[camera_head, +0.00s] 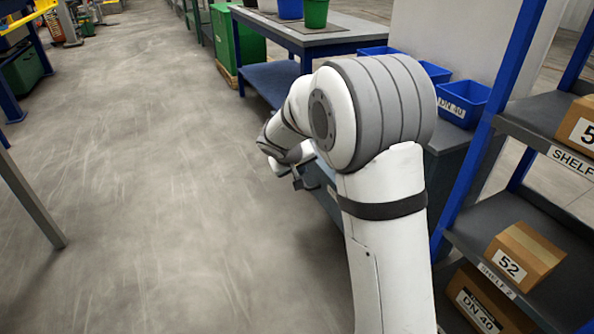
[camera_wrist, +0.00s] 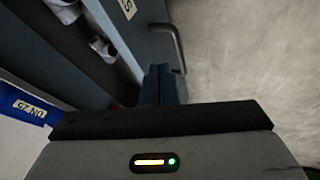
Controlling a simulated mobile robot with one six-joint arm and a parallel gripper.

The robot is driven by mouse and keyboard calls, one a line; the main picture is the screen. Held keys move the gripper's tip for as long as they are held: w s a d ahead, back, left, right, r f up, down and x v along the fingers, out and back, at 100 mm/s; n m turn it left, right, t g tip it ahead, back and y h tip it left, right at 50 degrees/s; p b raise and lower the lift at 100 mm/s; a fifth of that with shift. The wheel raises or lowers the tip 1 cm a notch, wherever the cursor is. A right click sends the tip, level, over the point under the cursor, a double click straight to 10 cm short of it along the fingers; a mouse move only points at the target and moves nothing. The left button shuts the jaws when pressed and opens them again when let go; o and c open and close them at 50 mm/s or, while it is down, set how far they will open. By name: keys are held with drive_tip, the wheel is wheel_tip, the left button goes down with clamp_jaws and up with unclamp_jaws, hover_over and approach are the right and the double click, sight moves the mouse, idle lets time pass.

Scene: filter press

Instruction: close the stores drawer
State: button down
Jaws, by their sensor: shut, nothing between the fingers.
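The stores drawer shows in the wrist view as a grey front panel (camera_wrist: 146,42) with a grey bar handle (camera_wrist: 174,48) and a partly visible white label. The drawer stands open, and pale metal or white parts (camera_wrist: 103,49) show inside it. My gripper (camera_wrist: 163,70) is shut and empty. Its dark fingertips are close to the front panel, beside the handle; I cannot tell whether they touch it. In the head view my arm hides most of the drawer and the gripper, beside the right-hand bench.
Blue bins (camera_head: 463,101) stand on the bench behind my arm. A blue-framed shelf rack with boxes (camera_head: 523,256) is close at right. A workbench (camera_head: 310,38) with buckets stands further back. The floor (camera_head: 160,190) at left is clear.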

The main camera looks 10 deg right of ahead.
sight(321, 175)
drive_tip(key=w+d+f, duration=0.1)
drive_tip(key=d, duration=0.1)
drive_tip(key=w+d+f+b, duration=0.2)
drive_tip(key=w+d+f, duration=0.1)
drive_tip(key=shift+d+f, duration=0.1)
drive_tip(key=shift+d, duration=0.2)
